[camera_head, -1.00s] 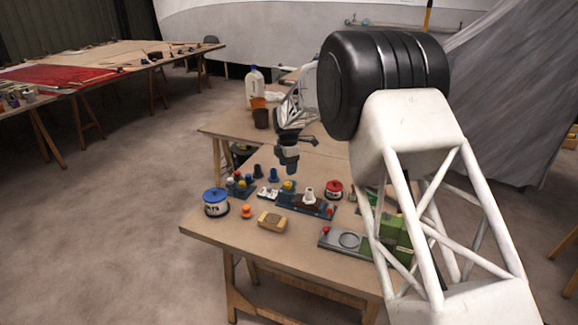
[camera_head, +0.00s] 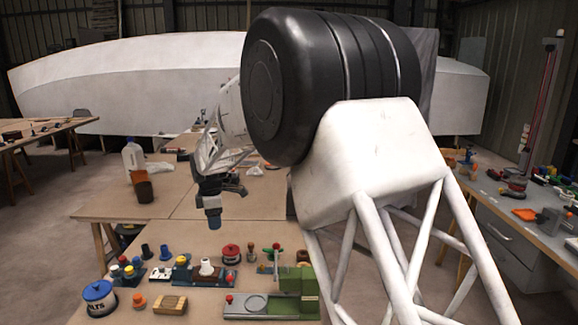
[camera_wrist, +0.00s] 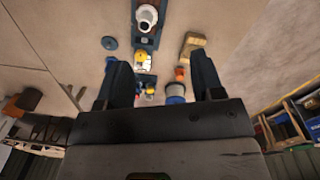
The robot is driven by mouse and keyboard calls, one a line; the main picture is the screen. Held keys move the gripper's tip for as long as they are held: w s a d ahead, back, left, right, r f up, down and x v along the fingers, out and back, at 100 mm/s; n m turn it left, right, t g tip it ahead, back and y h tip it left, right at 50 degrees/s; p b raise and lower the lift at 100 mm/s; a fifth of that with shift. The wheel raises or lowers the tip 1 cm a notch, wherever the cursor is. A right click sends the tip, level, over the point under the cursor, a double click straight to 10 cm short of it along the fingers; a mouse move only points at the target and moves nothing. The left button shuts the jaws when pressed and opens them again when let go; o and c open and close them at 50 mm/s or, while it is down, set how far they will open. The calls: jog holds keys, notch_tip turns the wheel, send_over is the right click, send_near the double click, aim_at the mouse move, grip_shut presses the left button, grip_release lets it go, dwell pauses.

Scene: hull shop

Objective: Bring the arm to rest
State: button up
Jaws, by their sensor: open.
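My gripper (camera_head: 213,216) hangs above the wooden workbench (camera_head: 190,203), fingers pointing down, apart from everything on it. In the wrist view its two dark fingers (camera_wrist: 163,85) stand apart with nothing held between them. Part of the gripper is small and dark in the head view. My white and black arm fills the middle of the head view and hides part of the bench.
Below lie a blue-lidded tin (camera_head: 99,298), a wooden block (camera_head: 170,304), a red-lidded tin (camera_head: 231,254) and a green fixture (camera_head: 297,285). A jug (camera_head: 133,154) and brown cup (camera_head: 142,187) stand behind. A cluttered side bench (camera_head: 510,215) is at right.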

jog(key=s+d+r+m, duration=0.4)
jog(key=s+d, duration=0.3)
jog(key=d, duration=0.2)
jog(key=s+d+r+m+t, duration=0.1)
jog(key=s+d+r+m, duration=0.25)
jog(key=s+d, duration=0.4)
jog(key=s+d+r+m, duration=0.3)
jog(key=s+d+r, duration=0.25)
jog(key=d, duration=0.55)
jog(key=s+d+f+m, duration=0.1)
jog(key=s+d+m, duration=0.3)
jog(key=s, duration=0.5)
jog(key=s+d+f+m, duration=0.2)
jog(key=s+d, duration=0.4)
jog(key=s, duration=0.4)
jog(key=s+d+f+m+t, duration=0.1)
jog(key=s+d+m, duration=0.4)
jog(key=s, duration=0.5)
jog(key=shift+s+f+m, duration=0.15)
jog(key=shift+f+m, duration=0.2)
jog(key=shift+f, duration=0.35)
